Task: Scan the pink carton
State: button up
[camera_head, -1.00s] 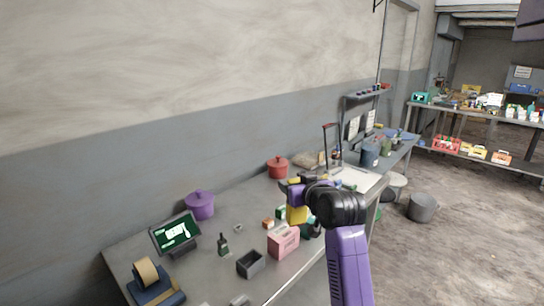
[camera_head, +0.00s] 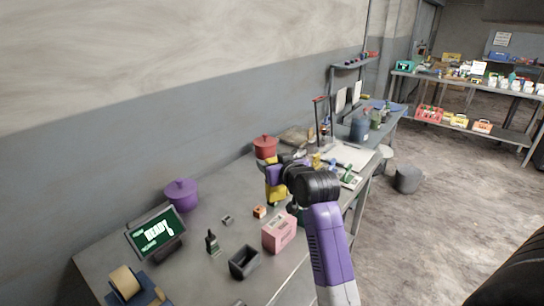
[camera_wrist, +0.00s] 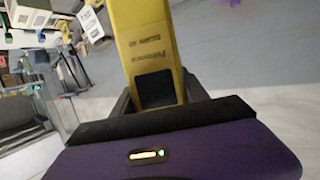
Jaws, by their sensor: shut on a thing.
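The pink carton (camera_head: 280,232) stands upright on the grey metal bench, with pale markings on its face. My gripper (camera_head: 277,176) is above and behind it in the head view, apart from it. My gripper is shut on a yellow scanner (camera_head: 277,194), held over the bench. The pink carton cannot be made out in the wrist view.
A green screen (camera_head: 157,231) reading "READY", a purple pot (camera_head: 181,195), a black open box (camera_head: 244,262), a dark bottle (camera_head: 211,242) and a red pot (camera_head: 265,147) stand on the bench. A bucket (camera_head: 408,180) is on the floor. Open floor lies to the right.

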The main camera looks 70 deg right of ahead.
jog(key=shift+f+b, duration=2.1)
jog(key=shift+f, duration=0.25)
